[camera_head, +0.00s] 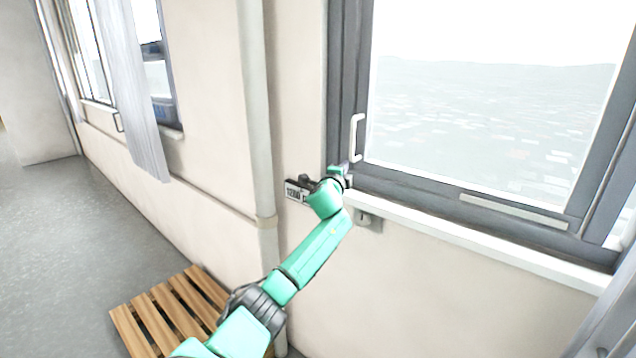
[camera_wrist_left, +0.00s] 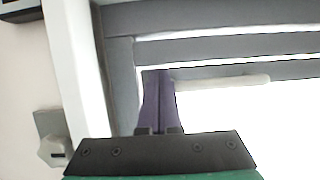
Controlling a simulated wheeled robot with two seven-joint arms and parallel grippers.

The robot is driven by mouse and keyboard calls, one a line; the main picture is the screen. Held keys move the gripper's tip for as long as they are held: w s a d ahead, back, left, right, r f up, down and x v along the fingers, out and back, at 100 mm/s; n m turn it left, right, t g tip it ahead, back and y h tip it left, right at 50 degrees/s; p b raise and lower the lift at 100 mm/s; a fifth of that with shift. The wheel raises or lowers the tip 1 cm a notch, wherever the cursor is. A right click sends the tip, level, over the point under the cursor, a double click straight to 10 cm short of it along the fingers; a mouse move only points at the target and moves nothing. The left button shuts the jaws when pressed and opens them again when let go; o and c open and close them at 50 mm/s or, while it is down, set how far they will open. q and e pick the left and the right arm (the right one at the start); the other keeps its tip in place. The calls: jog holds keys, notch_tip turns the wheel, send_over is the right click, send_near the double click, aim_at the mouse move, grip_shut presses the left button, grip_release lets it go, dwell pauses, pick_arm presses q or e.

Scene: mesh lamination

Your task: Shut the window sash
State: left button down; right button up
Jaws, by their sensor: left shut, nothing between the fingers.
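The window sash (camera_head: 365,90) is a grey-framed pane in a grey outer frame (camera_head: 338,70) on the right. A white handle (camera_head: 355,137) stands upright on its left side; it also shows in the left wrist view (camera_wrist_left: 225,82). My left gripper (camera_head: 347,174) is shut and empty at the lower left corner of the window, below the handle. In the left wrist view its purple fingers (camera_wrist_left: 158,100) are together, their tips beside the handle's end; I cannot tell if they touch. A bright strip (camera_wrist_left: 220,47) shows between grey bars there. My right gripper is not in view.
A white sill (camera_head: 450,232) runs under the window. A vertical pipe (camera_head: 257,110) and a wooden pallet (camera_head: 150,318) are at left.

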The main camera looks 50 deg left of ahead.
pick_arm(q)
jog(key=s+d+b, duration=0.2)
jog(key=s+b, duration=0.1)
jog(key=s, duration=0.6)
jog(key=shift+s+f, duration=0.2)
jog(key=shift+f, duration=0.15)
